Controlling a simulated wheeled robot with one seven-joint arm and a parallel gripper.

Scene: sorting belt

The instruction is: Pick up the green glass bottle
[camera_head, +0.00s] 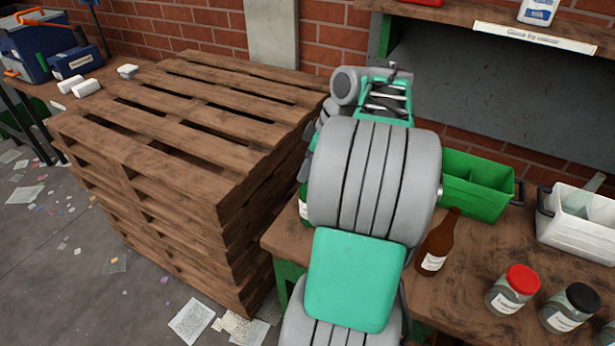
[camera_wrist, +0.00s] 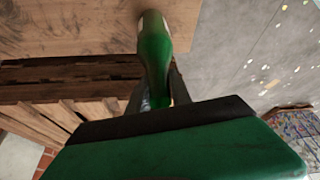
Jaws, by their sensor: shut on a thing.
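The green glass bottle (camera_wrist: 154,48) is in the wrist view, its wide end away from me and its narrower part between my fingers. My gripper (camera_wrist: 157,92) is shut on it; the fingers are partly hidden by my gripper's green and black body. In the head view only a sliver of the green bottle (camera_head: 303,208) shows at the left of my arm, by the table's left edge. My arm hides the rest of it and my gripper there. I cannot tell whether the bottle touches the table.
A brown bottle (camera_head: 435,243) stands on the wooden table (camera_head: 468,275) right of my arm. Jars with red (camera_head: 514,290) and black (camera_head: 568,307) lids stand nearby. A green bin (camera_head: 478,185) and a white bin (camera_head: 578,225) are behind. Stacked pallets (camera_head: 185,150) stand at left.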

